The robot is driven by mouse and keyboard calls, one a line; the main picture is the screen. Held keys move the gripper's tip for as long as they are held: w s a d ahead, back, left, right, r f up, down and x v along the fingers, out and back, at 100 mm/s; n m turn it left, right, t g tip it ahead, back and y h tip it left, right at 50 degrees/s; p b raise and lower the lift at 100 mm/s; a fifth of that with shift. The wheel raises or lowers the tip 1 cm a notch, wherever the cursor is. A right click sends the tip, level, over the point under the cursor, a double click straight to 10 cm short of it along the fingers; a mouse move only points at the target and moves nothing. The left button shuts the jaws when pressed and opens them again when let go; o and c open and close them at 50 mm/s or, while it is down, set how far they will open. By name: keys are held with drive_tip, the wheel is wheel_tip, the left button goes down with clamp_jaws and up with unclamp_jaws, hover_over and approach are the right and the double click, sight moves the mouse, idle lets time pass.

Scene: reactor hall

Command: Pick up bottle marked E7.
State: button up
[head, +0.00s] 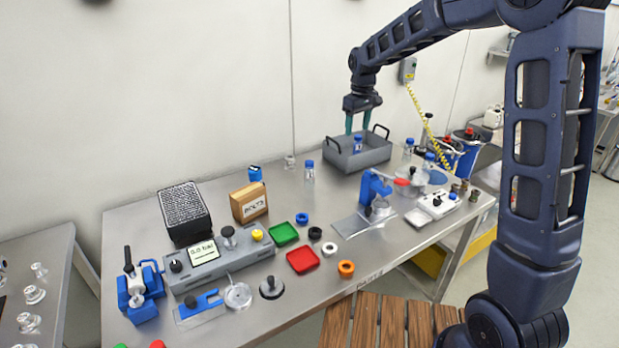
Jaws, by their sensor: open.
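Several small clear bottles with blue caps are in the head view; their markings are too small to read, so I cannot tell which is E7. One bottle (358,144) stands in the grey tray (374,160) with black handles at the back of the bench. Another bottle (309,172) stands on the bench left of the tray. Two more, a bottle (408,149) and a bottle (429,161), stand right of the tray. My gripper (357,131) points down over the tray, its teal fingers open and apart, just above the bottle there. Whether they straddle its cap is unclear.
The steel bench (290,207) carries a wooden box (249,202), a green tray (284,233), a red tray (303,259), a blue press (374,190) and a grey device with a display (204,252). A yellow coiled cable (425,125) hangs right of the grey tray.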

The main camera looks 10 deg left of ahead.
sight(311, 161)
drive_tip(key=a+f+n, duration=0.1)
drive_tip(key=a+f, duration=0.2)
drive_tip(key=a, duration=0.2)
drive_tip(key=w+a+f+n, duration=0.1)
drive_tip(key=a+f, duration=0.3)
drive_tip(key=a, duration=0.1)
drive_tip(key=a+f+n+g, duration=0.1)
drive_tip(key=a+f, duration=0.2)
drive_tip(key=a, duration=0.2)
drive_tip(key=shift+w+a+f, duration=0.2)
drive_tip(key=shift+a+f, duration=0.05)
drive_tip(key=shift+a, duration=0.15)
wheel_tip(311, 161, down, 6)
drive_tip(key=shift+r, duration=0.25)
drive_tip(key=shift+s+a+f, duration=0.15)
drive_tip(key=shift+f, duration=1.15)
drive_tip(key=shift+s+a+f, duration=0.15)
drive_tip(key=shift+f, duration=1.15)
drive_tip(key=c, duration=1.1)
